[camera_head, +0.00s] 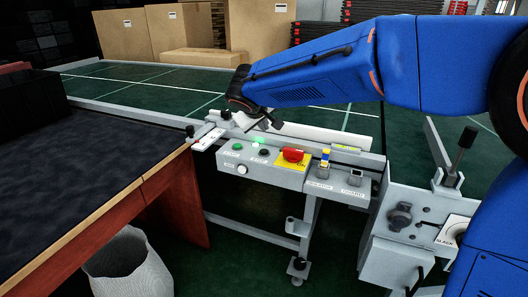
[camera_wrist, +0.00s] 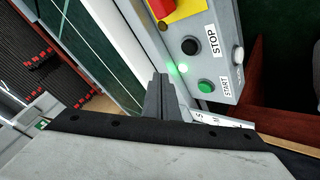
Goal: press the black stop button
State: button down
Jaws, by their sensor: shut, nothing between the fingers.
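The black stop button (camera_head: 264,152) sits on the front panel of the grey control box, between the green start button (camera_head: 238,146) and the red emergency stop (camera_head: 293,155). In the wrist view the black button (camera_wrist: 190,46) is beside the STOP label, with the green start button (camera_wrist: 205,86) below it. My gripper (camera_head: 270,125) is above and behind the panel in the head view. In the wrist view my gripper's fingers (camera_wrist: 161,76) are together and empty, left of the buttons and apart from the stop button.
A lit green lamp (camera_wrist: 182,68) glows between the two buttons. A dark-topped table (camera_head: 80,165) is at the left, and the green conveyor (camera_head: 150,95) runs behind. A white bin (camera_head: 128,265) stands below.

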aim_at(263, 153)
jog(key=shift+f, duration=2.9)
jog(key=shift+f, duration=0.25)
jog(key=shift+f, duration=0.2)
jog(key=shift+f, duration=0.4)
dwell(0.5)
jog(key=shift+r, duration=0.1)
dwell(0.3)
jog(key=shift+r, duration=0.75)
jog(key=shift+r, duration=2.5)
